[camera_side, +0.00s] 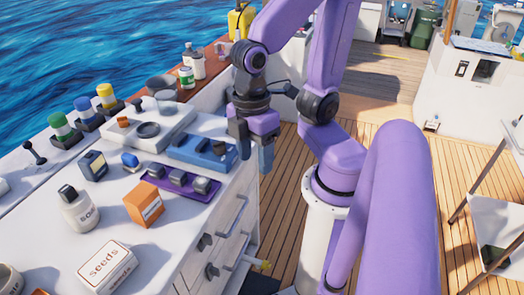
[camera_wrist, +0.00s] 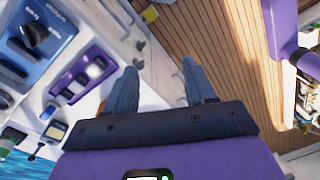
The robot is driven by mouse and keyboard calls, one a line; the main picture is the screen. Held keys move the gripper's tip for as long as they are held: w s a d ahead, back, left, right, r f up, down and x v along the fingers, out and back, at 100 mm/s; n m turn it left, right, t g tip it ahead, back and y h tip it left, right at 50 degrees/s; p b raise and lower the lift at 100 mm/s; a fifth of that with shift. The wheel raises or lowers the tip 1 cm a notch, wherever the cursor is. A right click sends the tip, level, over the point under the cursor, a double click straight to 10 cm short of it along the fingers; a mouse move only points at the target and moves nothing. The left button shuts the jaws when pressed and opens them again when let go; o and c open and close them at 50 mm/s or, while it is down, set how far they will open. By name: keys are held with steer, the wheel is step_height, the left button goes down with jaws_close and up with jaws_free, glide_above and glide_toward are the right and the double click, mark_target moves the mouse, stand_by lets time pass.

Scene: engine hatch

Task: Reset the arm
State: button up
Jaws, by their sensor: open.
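My gripper (camera_side: 254,150) hangs pointing down beside the front edge of the white counter (camera_side: 60,258), next to the blue tray. In the wrist view my gripper (camera_wrist: 160,88) shows its two fingers apart with nothing between them. Below the fingers in that view are the white drawer front and the wooden deck. My purple arm rises from its white base on the deck to the right of the counter.
The wooden deck (camera_side: 388,108) is mostly clear.

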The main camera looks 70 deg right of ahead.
steer(key=shift+s+d+f+t, duration=0.15)
steer(key=shift+s+d+t, duration=0.15)
steer(key=shift+s+d, duration=0.3)
